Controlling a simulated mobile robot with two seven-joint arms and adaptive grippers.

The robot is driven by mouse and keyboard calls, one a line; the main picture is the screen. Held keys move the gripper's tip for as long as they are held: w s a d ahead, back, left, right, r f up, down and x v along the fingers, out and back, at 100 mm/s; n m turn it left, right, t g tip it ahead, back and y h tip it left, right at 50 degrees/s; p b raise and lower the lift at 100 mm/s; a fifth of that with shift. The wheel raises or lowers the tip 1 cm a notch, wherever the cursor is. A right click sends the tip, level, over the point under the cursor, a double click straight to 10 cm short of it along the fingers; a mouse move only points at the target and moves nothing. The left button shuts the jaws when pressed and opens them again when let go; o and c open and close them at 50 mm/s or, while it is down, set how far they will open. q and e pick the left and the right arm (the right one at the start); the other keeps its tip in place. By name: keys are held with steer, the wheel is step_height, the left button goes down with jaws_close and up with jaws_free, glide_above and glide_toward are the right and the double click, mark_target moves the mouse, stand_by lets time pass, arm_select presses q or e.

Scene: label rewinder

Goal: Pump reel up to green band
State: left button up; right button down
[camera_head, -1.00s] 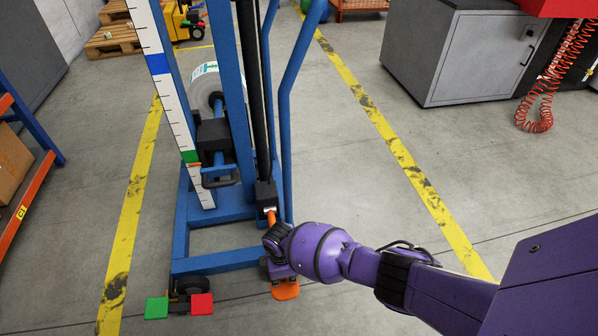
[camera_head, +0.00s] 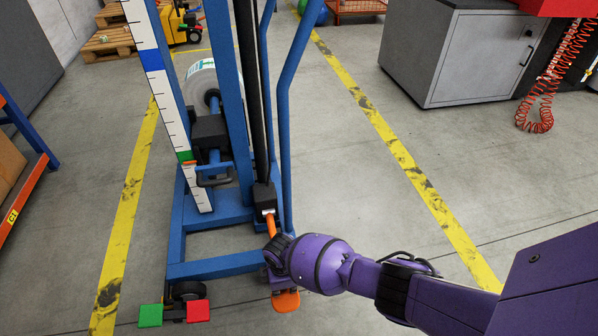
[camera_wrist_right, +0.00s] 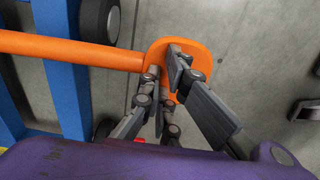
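A blue lifting frame (camera_head: 231,98) stands left of centre in the head view. It carries a white reel (camera_head: 200,82) on a black carriage (camera_head: 210,132). A white scale (camera_head: 172,105) beside it has a blue band (camera_head: 151,60) and a green band (camera_head: 184,156). A small orange mark (camera_head: 188,163) at the carriage sits at the green band's lower edge. An orange pump lever (camera_head: 271,227) ends in a flat pedal (camera_head: 286,301), which also shows in the wrist view (camera_wrist_right: 199,58). My right gripper (camera_wrist_right: 166,72) is at the pedal, its fingers over it; their grip is unclear.
Green (camera_head: 151,315) and red (camera_head: 198,310) pads lie at the frame's front left wheel. A shelf rack (camera_head: 25,188) stands at the left edge. A grey cabinet (camera_head: 465,60) and a coiled red hose (camera_head: 547,100) are at the right. The floor between frame and cabinet is clear.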

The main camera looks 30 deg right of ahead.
steer(key=shift+s+d+f+b, duration=0.1)
steer(key=shift+f+b, duration=0.35)
steer(key=shift+f, duration=0.4)
steer(key=shift+s+d+f+b, duration=0.1)
steer(key=shift+f+b, duration=0.35)
steer(key=shift+f, duration=0.35)
step_height(320, 180, up, 13)
steer(key=p, duration=0.9)
step_height(320, 180, up, 10)
steer(key=p, duration=0.9)
glide_above(286, 292)
arm_select(q)
step_height(286, 292, up, 15)
steer(key=w+t, duration=0.1)
steer(key=w, duration=0.1)
steer(key=shift+d, duration=0.4)
arm_select(e)
steer(key=shift+w+a, duration=0.25)
steer(key=shift+a, duration=0.1)
arm_select(q)
steer(key=shift+r, duration=0.15)
